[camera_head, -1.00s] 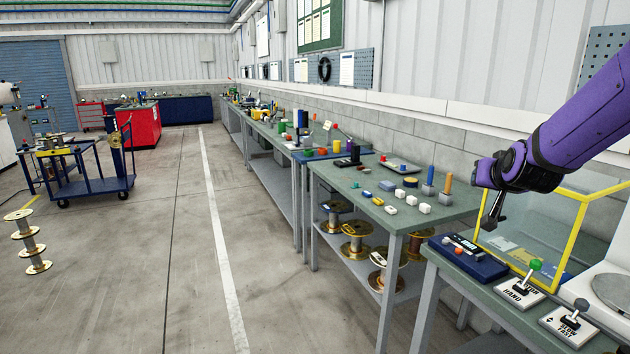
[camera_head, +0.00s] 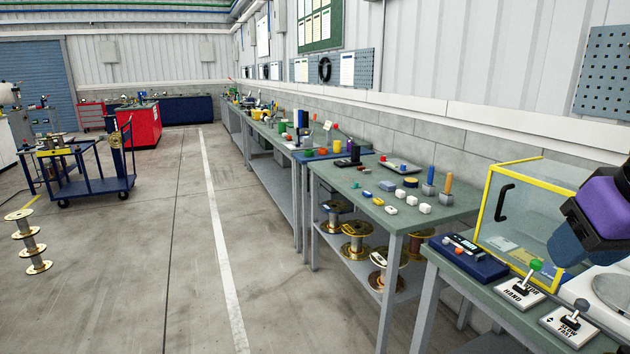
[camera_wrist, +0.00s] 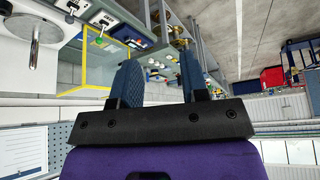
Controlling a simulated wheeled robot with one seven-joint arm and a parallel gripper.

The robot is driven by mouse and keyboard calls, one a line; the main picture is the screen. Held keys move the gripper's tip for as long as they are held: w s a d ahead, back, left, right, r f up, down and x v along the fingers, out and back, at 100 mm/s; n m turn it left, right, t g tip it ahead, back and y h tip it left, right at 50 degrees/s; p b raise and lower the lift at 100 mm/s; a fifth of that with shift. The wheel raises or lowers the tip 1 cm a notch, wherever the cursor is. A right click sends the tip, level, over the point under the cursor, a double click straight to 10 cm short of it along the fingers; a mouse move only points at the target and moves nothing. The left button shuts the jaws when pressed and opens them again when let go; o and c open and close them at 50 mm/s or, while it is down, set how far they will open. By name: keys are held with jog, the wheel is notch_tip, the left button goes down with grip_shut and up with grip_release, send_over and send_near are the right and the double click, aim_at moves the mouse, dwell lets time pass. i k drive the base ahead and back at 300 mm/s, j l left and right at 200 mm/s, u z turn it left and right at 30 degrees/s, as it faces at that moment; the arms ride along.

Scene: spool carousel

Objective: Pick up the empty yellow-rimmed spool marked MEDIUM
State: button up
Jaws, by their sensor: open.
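Several spools stand on the lower shelf under the green-topped bench in the head view: one at the back (camera_head: 334,222), one in the middle (camera_head: 356,248), and one at the front (camera_head: 386,280). The middle and front ones have pale tags on top; the tags and rim markings are too small to read. I cannot tell which is the MEDIUM one. My gripper (camera_head: 567,248) is at the right edge, far from the shelf. In the wrist view its two blue fingers (camera_wrist: 158,72) stand apart with nothing between them.
A yellow-framed clear case (camera_head: 484,205) and lever boxes (camera_head: 520,292) stand on the nearest bench below my arm. A bench leg (camera_head: 391,290) stands in front of the shelf. Stacked spools (camera_head: 31,245) and a blue cart (camera_head: 95,186) are left. The aisle floor is clear.

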aim_at(356, 250)
jog(key=l+z, duration=0.15)
jog(key=z, duration=2.6)
jog(key=j+u, duration=0.2)
jog(key=u, duration=0.25)
jog(key=j+u, duration=0.15)
jog(key=u, duration=0.3)
jog(key=j+u, duration=0.15)
jog(key=u, duration=0.3)
jog(key=i+j+u, duration=0.15)
jog(key=u, duration=0.3)
jog(key=i+j+u, duration=0.35)
jog(key=i+j, duration=0.3)
jog(key=i+j+u, duration=0.35)
jog(key=i+j, duration=0.45)
jog(key=i, duration=0.2)
